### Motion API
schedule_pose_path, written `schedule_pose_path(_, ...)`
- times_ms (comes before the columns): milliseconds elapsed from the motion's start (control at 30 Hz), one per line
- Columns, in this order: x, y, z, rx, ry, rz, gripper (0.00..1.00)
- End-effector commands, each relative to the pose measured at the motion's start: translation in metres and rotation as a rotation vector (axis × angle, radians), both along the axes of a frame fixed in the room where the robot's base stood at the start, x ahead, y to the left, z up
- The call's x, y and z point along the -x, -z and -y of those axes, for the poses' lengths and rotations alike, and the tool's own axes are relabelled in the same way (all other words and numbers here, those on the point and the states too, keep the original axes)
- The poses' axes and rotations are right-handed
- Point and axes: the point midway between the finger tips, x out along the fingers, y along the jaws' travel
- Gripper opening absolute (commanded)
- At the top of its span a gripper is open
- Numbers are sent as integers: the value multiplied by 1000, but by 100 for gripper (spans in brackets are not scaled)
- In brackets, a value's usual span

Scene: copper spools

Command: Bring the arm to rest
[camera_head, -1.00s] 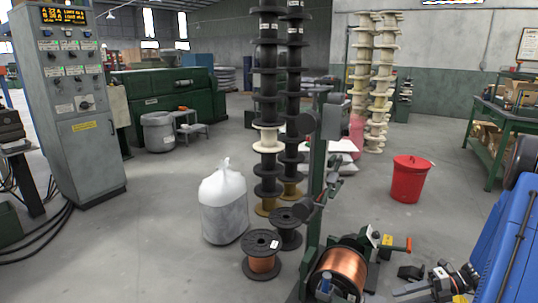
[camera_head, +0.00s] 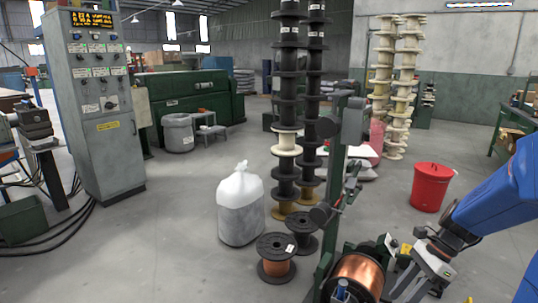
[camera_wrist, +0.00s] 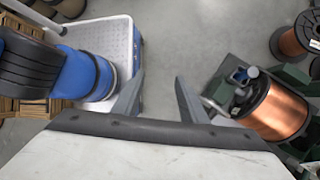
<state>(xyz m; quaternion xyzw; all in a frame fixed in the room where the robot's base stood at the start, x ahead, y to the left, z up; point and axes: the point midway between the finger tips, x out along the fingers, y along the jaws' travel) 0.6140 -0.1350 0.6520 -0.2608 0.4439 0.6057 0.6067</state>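My gripper (camera_wrist: 157,78) shows in the wrist view with its two fingers apart and nothing between them. Bare grey floor lies beyond the fingertips. In the head view my blue arm (camera_head: 492,205) reaches in from the right edge, bent down toward the winding machine. A copper-wound spool (camera_head: 357,272) sits in the green machine (camera_head: 330,215); in the wrist view this spool (camera_wrist: 282,108) is right of my fingers, apart from them. A second copper spool (camera_head: 275,266) stands on the floor to the left of the machine.
A black spool (camera_head: 302,238) and a white bag (camera_head: 240,205) stand on the floor near the machine. A red bucket (camera_head: 431,188) is behind my arm. Tall spool stacks (camera_head: 286,100) rise behind. A grey control cabinet (camera_head: 98,110) stands at left, with open floor between.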

Motion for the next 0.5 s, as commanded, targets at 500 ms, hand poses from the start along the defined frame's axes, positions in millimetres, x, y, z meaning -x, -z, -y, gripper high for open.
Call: schedule_pose_path(500,53,-55,-43,244,-697,423,39)
